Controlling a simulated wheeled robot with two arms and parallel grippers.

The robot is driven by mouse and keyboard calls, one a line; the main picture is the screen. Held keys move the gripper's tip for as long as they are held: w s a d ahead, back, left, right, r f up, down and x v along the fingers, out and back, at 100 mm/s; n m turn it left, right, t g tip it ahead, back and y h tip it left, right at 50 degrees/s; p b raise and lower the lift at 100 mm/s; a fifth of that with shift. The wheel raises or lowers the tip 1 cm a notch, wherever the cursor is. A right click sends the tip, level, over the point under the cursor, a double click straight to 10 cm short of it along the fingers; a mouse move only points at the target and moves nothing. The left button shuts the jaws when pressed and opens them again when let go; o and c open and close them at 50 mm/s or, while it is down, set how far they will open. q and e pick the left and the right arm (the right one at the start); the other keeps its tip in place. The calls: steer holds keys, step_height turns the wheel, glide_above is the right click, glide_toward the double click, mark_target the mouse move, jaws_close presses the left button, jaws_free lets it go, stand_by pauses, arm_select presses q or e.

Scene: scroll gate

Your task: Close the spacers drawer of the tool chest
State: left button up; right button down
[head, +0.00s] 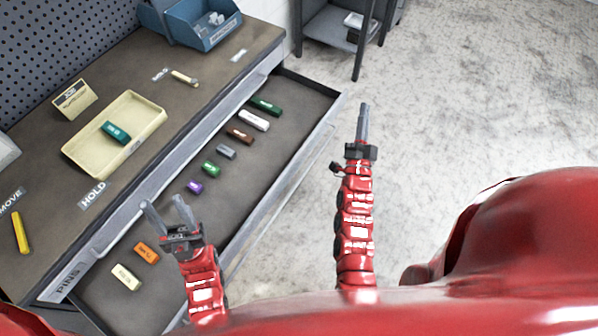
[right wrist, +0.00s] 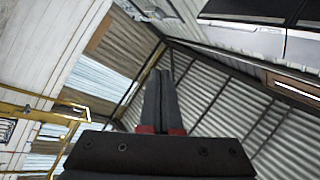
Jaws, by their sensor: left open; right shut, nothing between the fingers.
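The tool chest (head: 130,60) stands at the left in the head view with one drawer (head: 245,175) pulled out. The drawer holds several small coloured blocks in a row. No spacers label is readable; a label reading PINS (head: 68,280) sits at the chest's near-left edge. My left gripper (head: 163,202) is open and empty, over the left part of the drawer in the picture; its height above it is unclear. My right gripper (head: 364,108) is shut and empty, outside the drawer, to the right of its front panel (head: 318,132). Its closed fingers (right wrist: 160,95) show in the right wrist view.
On the chest top are a cream tray (head: 72,152) with a green block, a blue bin (head: 205,38), a yellow sign (head: 74,98) and a yellow piece (head: 20,232). A grey shelf unit (head: 330,35) stands behind. Floor (head: 470,100) to the right is clear.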

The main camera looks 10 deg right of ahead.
steer(key=w+d+f+m+g+y, duration=0.1)
steer(key=w+d+f+m+g, duration=0.25)
steer(key=f, duration=0.45)
steer(key=m+g+y, duration=1)
steer(key=g+y, duration=0.1)
steer(key=y, duration=0.3)
glide_toward(293, 171)
steer(key=shift+n+t, duration=0.25)
steer(key=p+x, duration=0.3)
steer(key=x, duration=0.1)
steer(key=shift+a+f, duration=0.15)
steer(key=shift+f, duration=0.2)
steer(key=shift+x, duration=0.75)
